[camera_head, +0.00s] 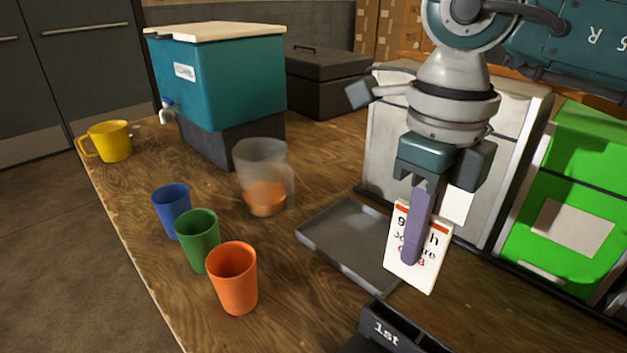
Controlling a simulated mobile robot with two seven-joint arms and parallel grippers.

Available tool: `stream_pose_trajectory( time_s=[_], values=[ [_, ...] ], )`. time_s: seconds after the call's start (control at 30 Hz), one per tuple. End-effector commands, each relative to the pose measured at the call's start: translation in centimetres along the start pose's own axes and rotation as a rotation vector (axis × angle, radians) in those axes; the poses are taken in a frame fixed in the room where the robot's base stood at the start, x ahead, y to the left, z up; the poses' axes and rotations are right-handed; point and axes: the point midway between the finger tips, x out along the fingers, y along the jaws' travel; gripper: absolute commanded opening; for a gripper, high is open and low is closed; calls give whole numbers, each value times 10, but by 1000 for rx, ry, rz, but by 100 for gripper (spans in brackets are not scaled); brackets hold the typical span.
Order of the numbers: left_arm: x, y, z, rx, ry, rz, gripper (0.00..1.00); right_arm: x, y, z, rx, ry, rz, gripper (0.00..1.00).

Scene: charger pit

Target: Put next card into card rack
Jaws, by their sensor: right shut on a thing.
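My right gripper (413,262) comes down from the upper right and is shut on a white card (431,272) with a red stripe and printed text. One purple-grey finger covers part of the card's face. The card hangs nearly upright, slightly tilted, above the table near the right end of the grey tray. A black holder marked "1st" (386,333), which may be the card rack, is cut off at the bottom edge, below and left of the card. My left gripper is not in view.
A shallow grey tray (340,232) lies left of the card. Blue (171,211), green (197,240) and orange (232,278) cups and a clear pitcher (262,165) stand further left. A teal cooler (235,85) stands behind. White (385,130) and green (575,200) bins stand close at right.

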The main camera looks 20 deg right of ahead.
Motion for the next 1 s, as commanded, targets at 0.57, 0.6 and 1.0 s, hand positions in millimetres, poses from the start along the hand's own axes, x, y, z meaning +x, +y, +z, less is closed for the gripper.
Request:
stream_pose_trajectory(
  time_s=[0.57, 0.6, 1.0],
  values=[
    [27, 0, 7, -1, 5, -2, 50, 34, 1, 0, -1, 1, 1, 0],
    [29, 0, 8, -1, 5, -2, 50, 37, 1, 0, -1, 1, 1, 0],
    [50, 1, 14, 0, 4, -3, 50, 63, 1, 0, -1, 1, 1, 0]
  ],
)
